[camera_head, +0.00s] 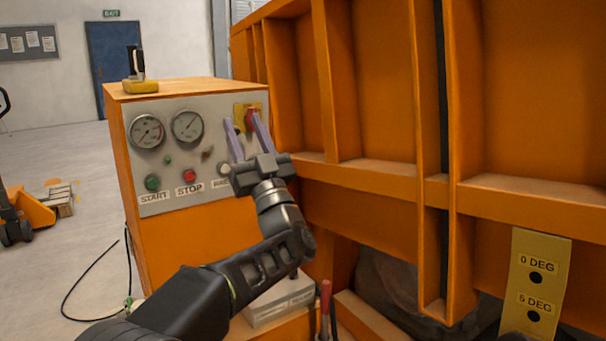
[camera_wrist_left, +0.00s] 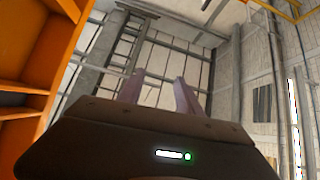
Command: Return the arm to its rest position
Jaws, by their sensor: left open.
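My left arm comes in from the lower left in the head view. Its left gripper (camera_head: 240,117) is raised before the upper right of the grey control panel (camera_head: 165,188). The two pale purple fingers are spread and point up. A red switch (camera_head: 251,117) on a yellow plate shows behind and between them; I cannot tell the gap in depth. In the left wrist view, the fingers (camera_wrist_left: 158,82) are apart with nothing held between them. My right gripper is not in view.
The orange control cabinet (camera_head: 185,247) stands close beside the large ribbed orange bed wall (camera_head: 377,190). A yellow-based tool (camera_head: 140,86) sits on its top. A red-handled lever (camera_head: 325,297) and a yellow degree plate (camera_head: 535,287) are low right. Open floor (camera_head: 60,160) lies left.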

